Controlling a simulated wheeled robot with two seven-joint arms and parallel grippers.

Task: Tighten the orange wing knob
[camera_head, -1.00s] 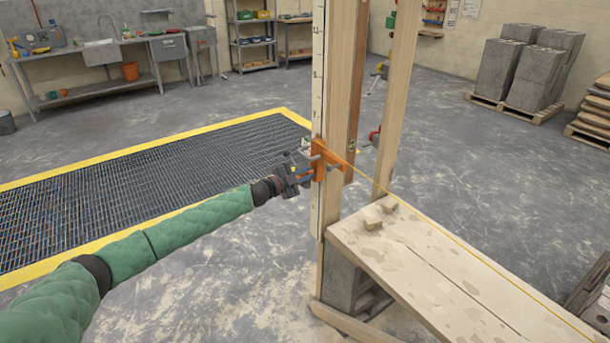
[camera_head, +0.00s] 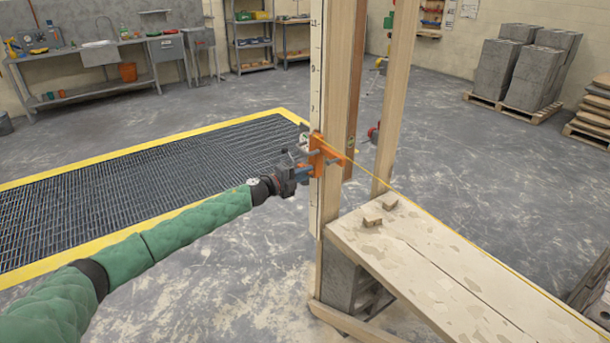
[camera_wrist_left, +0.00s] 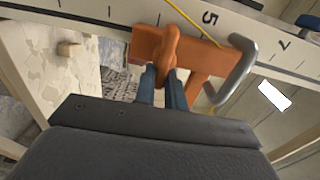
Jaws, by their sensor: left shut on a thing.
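The orange wing knob (camera_wrist_left: 170,45) stands on an orange clamp (camera_head: 326,155) on the upright wooden post with a number scale (camera_wrist_left: 105,10). In the left wrist view the two blue-grey fingers of my left gripper (camera_wrist_left: 163,82) are shut on the lower part of the knob. In the head view my left gripper (camera_head: 303,168) meets the clamp from the left, and the knob is hard to make out there. A bent grey metal bar (camera_wrist_left: 240,70) sits beside the knob on the clamp. My right gripper does not show.
A yellow string (camera_head: 455,235) runs from the clamp over the plank bench (camera_head: 430,265), where small wood blocks (camera_head: 380,205) lie. A second post (camera_head: 392,100) stands behind. A floor grate (camera_head: 150,190) with a yellow border lies left.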

